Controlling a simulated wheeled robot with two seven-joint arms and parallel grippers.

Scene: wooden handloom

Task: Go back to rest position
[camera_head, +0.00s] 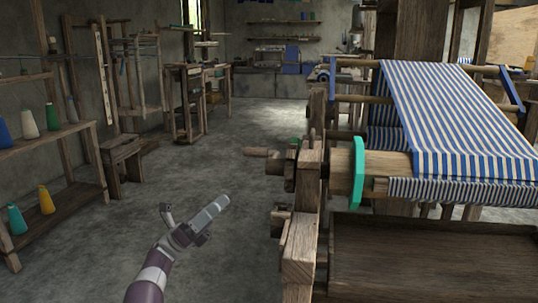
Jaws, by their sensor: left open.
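My left gripper (197,210) is in the lower middle of the head view, at the end of my purple and white arm. Its two fingers are spread apart and nothing is between them. It hangs over bare floor, to the left of the wooden handloom (300,265), apart from it. The loom carries blue and white striped cloth (455,110) over its beam, with a green disc (358,172) at the beam's left end. My right gripper is not in the view.
A wooden shelf (75,190) with several thread cones stands at the left. Wooden frames and a small stool (122,150) stand behind it. A wooden bench (430,250) is at the lower right. The concrete floor (215,150) between shelf and loom is clear.

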